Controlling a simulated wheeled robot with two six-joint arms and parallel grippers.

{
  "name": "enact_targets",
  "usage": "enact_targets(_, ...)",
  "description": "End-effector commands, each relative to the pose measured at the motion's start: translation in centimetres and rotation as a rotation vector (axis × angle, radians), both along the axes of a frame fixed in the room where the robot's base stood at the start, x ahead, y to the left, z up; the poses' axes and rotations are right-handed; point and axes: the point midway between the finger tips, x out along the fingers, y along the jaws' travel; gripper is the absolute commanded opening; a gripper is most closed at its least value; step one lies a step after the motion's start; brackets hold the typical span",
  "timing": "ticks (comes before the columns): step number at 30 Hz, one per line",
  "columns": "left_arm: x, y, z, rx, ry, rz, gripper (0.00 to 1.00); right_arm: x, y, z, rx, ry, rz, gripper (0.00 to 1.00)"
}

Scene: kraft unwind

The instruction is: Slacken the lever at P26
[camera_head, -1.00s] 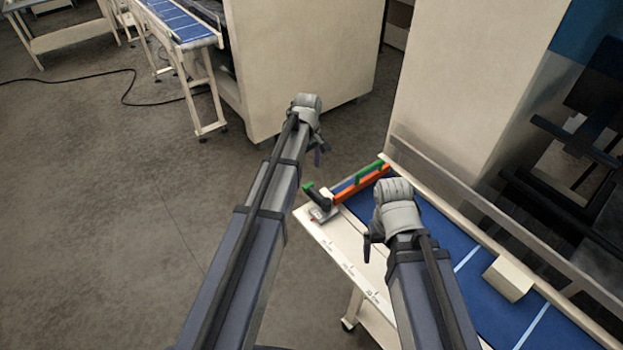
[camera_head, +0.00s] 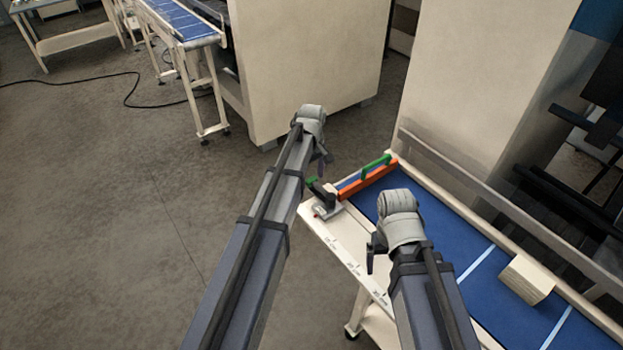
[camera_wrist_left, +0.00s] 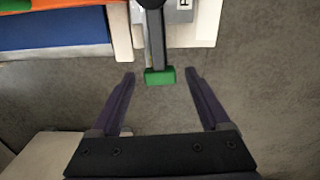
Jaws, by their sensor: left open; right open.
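A dark lever (camera_wrist_left: 156,42) with a green end (camera_wrist_left: 160,77) sticks out from a grey fitting at the corner of the conveyor table. A white label on the fitting (camera_wrist_left: 184,5) shows only part of a letter, so P26 cannot be read. In the left wrist view, the open left gripper (camera_wrist_left: 160,74) has a finger on each side of the green end, with gaps on both sides. In the head view, the left gripper (camera_head: 321,160) is just above the lever (camera_head: 318,189). My right gripper (camera_head: 372,250) is open over the table's near edge, apart from the lever.
A pale block (camera_head: 526,280) sits on the blue belt (camera_head: 465,250). A tall beige cabinet (camera_head: 300,60) stands behind.

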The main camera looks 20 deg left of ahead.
Motion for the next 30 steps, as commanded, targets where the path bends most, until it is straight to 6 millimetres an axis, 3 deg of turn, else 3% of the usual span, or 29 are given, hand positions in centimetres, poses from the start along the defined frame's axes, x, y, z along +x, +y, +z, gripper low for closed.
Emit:
enact_targets(2,0.00,0.00,0.05,0.000,0.000,0.000,0.80,0.00,0.01,0.05,0.000,0.000,0.000,0.92)
enact_targets(5,0.00,0.00,0.05,0.000,0.000,0.000,0.70,0.00,0.01,0.05,0.000,0.000,0.000,0.92)
enact_targets(23,0.00,0.00,0.04,0.000,0.000,0.000,0.02,0.00,0.00,0.04,0.000,0.000,0.000,0.92)
enact_targets(30,0.00,0.00,0.04,0.000,0.000,0.000,0.00,0.00,0.00,0.04,0.000,0.000,0.000,0.92)
